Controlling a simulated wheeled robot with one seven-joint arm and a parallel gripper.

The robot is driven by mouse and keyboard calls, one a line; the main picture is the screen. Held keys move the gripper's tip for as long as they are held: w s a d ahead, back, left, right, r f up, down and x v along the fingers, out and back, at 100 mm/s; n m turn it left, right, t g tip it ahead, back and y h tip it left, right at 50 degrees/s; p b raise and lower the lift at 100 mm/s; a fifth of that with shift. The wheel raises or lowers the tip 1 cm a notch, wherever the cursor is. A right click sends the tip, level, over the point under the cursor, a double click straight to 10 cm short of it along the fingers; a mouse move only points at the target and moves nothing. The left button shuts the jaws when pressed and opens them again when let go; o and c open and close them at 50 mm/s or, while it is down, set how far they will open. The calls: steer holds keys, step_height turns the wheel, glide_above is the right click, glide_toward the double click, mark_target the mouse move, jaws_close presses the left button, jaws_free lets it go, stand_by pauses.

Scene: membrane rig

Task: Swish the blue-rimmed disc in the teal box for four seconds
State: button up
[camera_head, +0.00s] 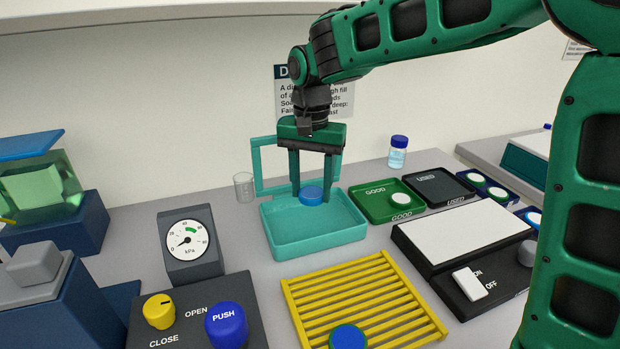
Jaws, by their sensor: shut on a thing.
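The teal box (283,240) is an open shallow tray on the grey bench, with a teal upright frame (256,168) rising behind its left side. My gripper (312,190) points down over the back of the box, its dark fingers reaching to about rim height. It is shut on a blue-rimmed disc (311,197), which shows small between the fingertips, inside the box's outline. I cannot tell whether the disc touches the floor of the box or any liquid.
A yellow slatted rack (360,300) with another blue disc (348,338) lies in front. Right of the box are a green GOOD tray (372,205) with a white disc and a black USED tray (440,186). A gauge (190,243) and beaker (244,187) stand left; a blue-capped bottle (398,153) stands behind.

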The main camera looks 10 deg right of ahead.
mark_target(311, 226)
steer(key=shift+w+a+f, duration=0.1)
steer(key=shift+w, duration=0.1)
steer(key=shift+f, duration=4.05)
steer(key=shift+s+a, duration=0.2)
steer(key=shift+a, duration=0.3)
steer(key=shift+w+d, duration=0.15)
steer(key=shift+d, duration=0.5)
steer(key=shift+r, duration=4.3)
